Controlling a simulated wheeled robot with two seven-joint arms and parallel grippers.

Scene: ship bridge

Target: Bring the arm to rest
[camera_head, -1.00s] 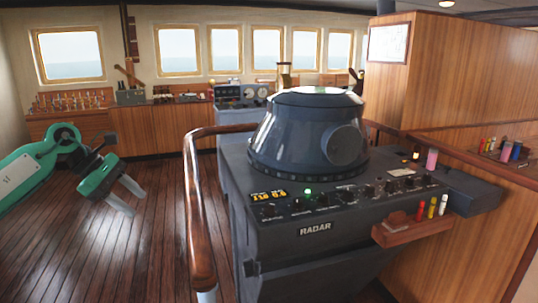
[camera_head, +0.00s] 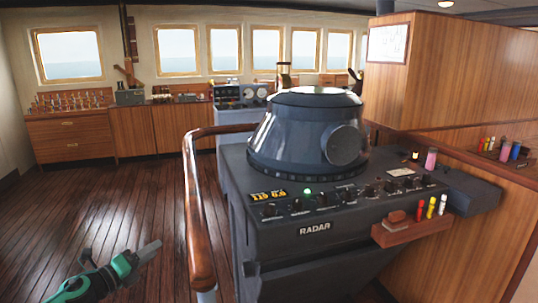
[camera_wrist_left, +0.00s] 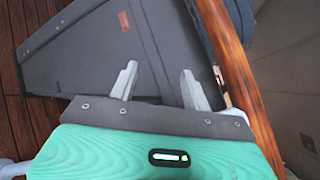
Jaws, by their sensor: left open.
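My left gripper (camera_head: 148,254), green with grey fingers, is low at the bottom left of the head view, over the wooden floor and left of the curved wooden handrail. In the left wrist view its two fingers (camera_wrist_left: 157,85) stand apart with nothing between them, so it is open and empty. The dark side of the radar console (camera_wrist_left: 75,50) and the handrail (camera_wrist_left: 230,60) show beyond the fingers there. My right gripper is not in view.
The radar console (camera_head: 305,258) fills the middle, with the wooden handrail (camera_head: 199,235) along its left side. A wooden shelf (camera_head: 412,232) with markers sticks out at its right. Wooden cabinets (camera_head: 72,138) line the back wall. The floor (camera_head: 110,200) at left is clear.

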